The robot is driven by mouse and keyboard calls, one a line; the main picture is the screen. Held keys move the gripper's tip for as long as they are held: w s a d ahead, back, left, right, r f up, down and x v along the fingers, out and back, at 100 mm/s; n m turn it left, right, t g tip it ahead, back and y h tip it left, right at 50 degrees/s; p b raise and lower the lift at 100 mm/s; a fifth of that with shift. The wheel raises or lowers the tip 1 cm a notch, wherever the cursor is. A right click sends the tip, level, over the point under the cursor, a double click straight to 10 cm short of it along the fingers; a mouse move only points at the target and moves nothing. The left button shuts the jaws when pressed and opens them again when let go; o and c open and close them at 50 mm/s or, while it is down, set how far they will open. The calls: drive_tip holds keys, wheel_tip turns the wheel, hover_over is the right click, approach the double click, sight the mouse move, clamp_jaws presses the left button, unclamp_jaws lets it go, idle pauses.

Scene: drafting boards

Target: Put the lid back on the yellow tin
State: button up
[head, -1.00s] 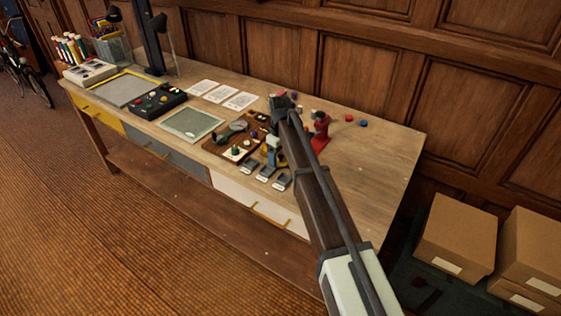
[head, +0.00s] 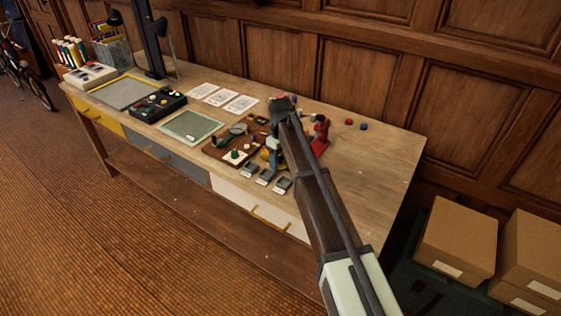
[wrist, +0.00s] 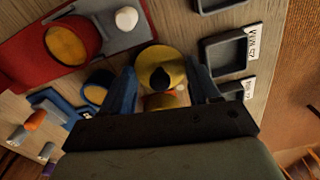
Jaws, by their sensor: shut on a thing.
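In the wrist view a round yellow piece with a dark knob-like centre (wrist: 160,72), apparently the lid, sits between the blue fingertips of my gripper (wrist: 162,80). The fingers press on it from its two sides. A second yellow part with an orange-brown band (wrist: 161,100) shows just below it, partly hidden by my gripper's dark body; it may be the tin. I cannot tell whether the two touch. In the head view my gripper (head: 272,157) is low over the front right of the bench, and my arm hides most of this spot.
A red device with an orange disc (wrist: 68,45) stands close by, a white knob (wrist: 126,18) near it. Dark labelled trays (wrist: 224,52) lie on the other side. A brown board (head: 222,155) with small items is to the left. The bench's right end (head: 385,160) is mostly clear.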

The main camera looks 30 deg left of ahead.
sight(280, 157)
wheel_tip(280, 157, up, 8)
drive_tip(key=shift+w+a+r, duration=0.15)
drive_tip(key=shift+a+r, duration=0.2)
drive_tip(key=shift+r, duration=0.25)
drive_tip(key=w+a, duration=0.2)
drive_tip(key=a, duration=0.4)
drive_tip(key=shift+s+f, duration=0.15)
drive_tip(key=shift+f, duration=2.8)
drive_tip(key=shift+f, duration=0.15)
drive_tip(key=o, duration=1.3)
